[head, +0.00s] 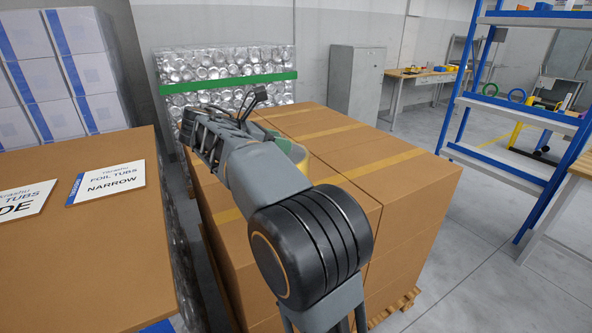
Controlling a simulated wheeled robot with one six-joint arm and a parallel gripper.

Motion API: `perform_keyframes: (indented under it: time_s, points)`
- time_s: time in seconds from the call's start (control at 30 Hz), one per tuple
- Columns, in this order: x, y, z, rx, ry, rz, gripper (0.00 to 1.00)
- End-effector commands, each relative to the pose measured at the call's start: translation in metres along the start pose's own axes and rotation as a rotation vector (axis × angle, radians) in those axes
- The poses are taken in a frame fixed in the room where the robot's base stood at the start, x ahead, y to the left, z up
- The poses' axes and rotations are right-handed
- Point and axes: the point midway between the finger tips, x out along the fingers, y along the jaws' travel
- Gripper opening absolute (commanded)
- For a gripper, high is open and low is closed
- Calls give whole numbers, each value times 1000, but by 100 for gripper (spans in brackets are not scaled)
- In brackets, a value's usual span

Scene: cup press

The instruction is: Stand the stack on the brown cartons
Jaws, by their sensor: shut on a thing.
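The stack (300,162) shows only in part, as a cream and green round shape just behind my forearm, over the brown cartons. My gripper (246,120) is over the far left part of the carton top, partly hidden by my own arm. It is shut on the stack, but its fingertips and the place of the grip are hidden. The brown cartons (372,178) form a wide block with yellow tape strips on top, on a wooden pallet. I cannot tell whether the bottom of the stack touches the cartons.
A brown surface (75,255) at the left bears a "FOIL TUBS NARROW" sign (105,183) and another sign (22,205). White boxes with blue bands (65,70) stand behind it. Foil-wrapped goods (225,72) stand behind the cartons. A blue shelf (500,165) is at the right. The right carton top is bare.

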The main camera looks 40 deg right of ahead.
Motion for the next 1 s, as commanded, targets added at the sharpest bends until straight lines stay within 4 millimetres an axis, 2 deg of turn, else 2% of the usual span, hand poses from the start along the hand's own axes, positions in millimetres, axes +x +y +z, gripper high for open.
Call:
perform_keyframes:
  time_s: [0.03, 0.1, 0.3, 0.67, 0.9, 1.0]
  points:
    - [14, 4, -3, -1, -1, -6, 11]
    - [27, 8, -13, -4, -1, -5, 11]
    - [54, 16, -27, -1, 0, -4, 11]
    - [71, 21, -36, 1, -1, -4, 11]
    - [84, 22, -64, -1, -1, -3, 11]
    - [85, 22, -66, 1, -1, -2, 11]
